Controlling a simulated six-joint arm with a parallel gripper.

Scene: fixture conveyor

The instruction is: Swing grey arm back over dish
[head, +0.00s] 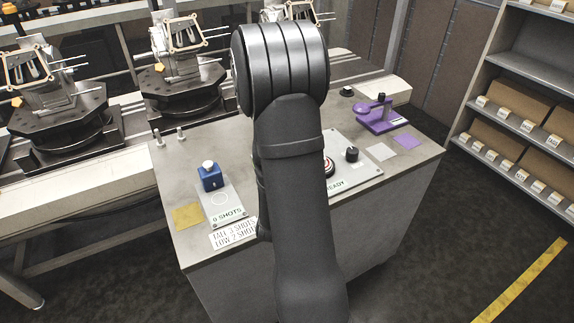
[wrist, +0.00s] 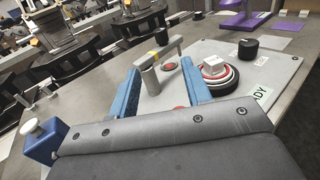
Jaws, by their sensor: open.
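In the head view my own arm hides the gripper and grey arm; only the dish's right edge (head: 328,166) shows.
A black knob (wrist: 248,48) stands beyond the dish. A blue block with a white button (head: 210,177) stands at the bench's left, and a purple stand (head: 377,116) at its far right. Fixtures on black turntables (head: 63,128) line the conveyor at left.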

